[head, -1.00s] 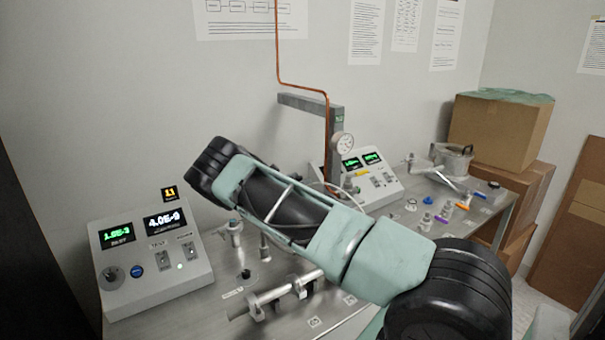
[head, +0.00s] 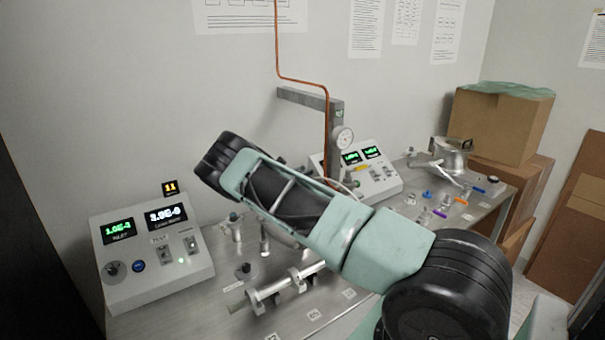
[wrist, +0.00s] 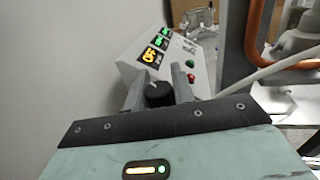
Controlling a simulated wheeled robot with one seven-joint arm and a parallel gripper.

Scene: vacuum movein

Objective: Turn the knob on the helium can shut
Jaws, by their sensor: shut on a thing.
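In the wrist view my gripper (wrist: 159,88) has its two grey fingers on either side of a black knob (wrist: 157,95). It is shut on this knob, which has a small pale mark on top. The body under the knob is hidden by the gripper's dark front edge, so I cannot make out the helium can itself. In the head view my green and black arm crosses the middle of the bench and hides the gripper and the knob.
A grey control box (head: 150,250) with lit displays stands at the bench's left; a second one (head: 378,180) stands behind my arm. Metal fittings (head: 285,285) lie in front; cardboard boxes (head: 500,125) are at right.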

